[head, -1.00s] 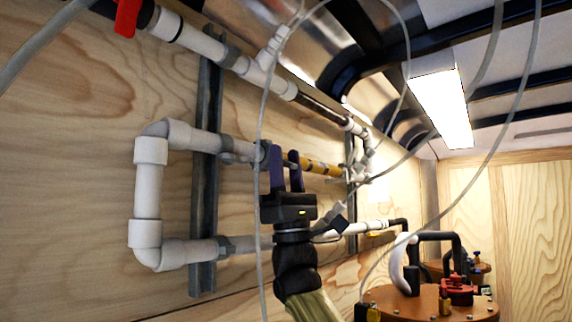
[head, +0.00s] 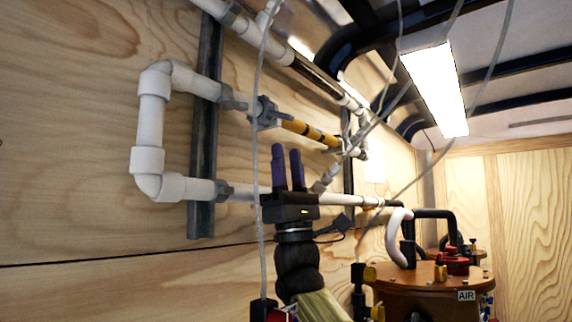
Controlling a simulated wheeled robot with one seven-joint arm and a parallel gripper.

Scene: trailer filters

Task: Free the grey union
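A grey union (head: 267,112) sits on the middle white pipe, at the left end of the yellow and black filter tube (head: 308,130). Another grey fitting (head: 336,146) shows small at the tube's far right end. My gripper (head: 288,152) points up below the union, in front of the lower white pipe. Its two purple fingers stand a little apart with nothing seen between them. The fingertips are clear of the union and the tube in the picture.
A white pipe loop (head: 150,125) and a dark vertical rail (head: 203,140) are on the plywood wall at left. A thin clear hose (head: 256,180) hangs close by the gripper's left. A brown-topped tank (head: 425,277) stands at lower right.

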